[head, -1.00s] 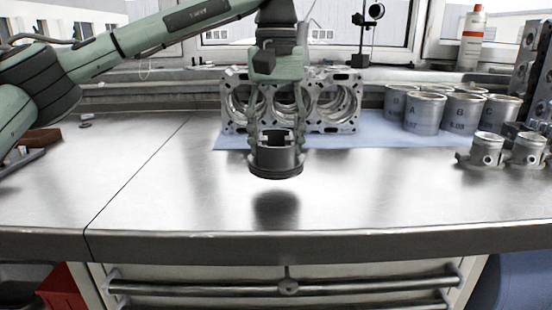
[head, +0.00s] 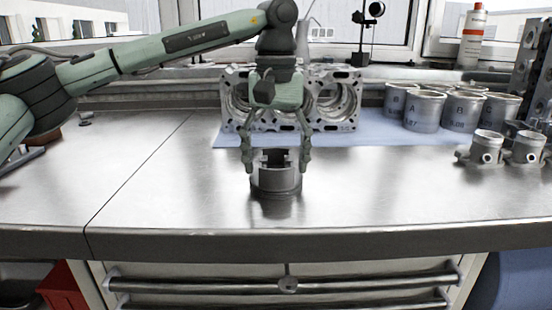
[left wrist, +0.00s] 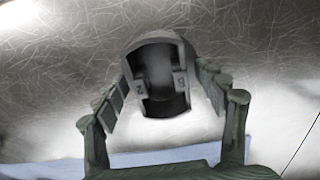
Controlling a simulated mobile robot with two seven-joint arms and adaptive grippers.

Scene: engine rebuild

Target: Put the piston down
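The dark grey piston (head: 276,182) stands upright on the bare steel bench, in front of the engine block, with its hollow end up. My left gripper (head: 276,166) is above and around it, fingers spread, with a gap on each side of the piston. In the left wrist view the piston (left wrist: 160,72) lies between the two open fingers of my left gripper (left wrist: 163,105), clear of both. My right gripper is not in view.
The engine block (head: 335,103) stands behind on a blue mat (head: 370,140). The bench (head: 400,195) is free to the left and right of the piston.

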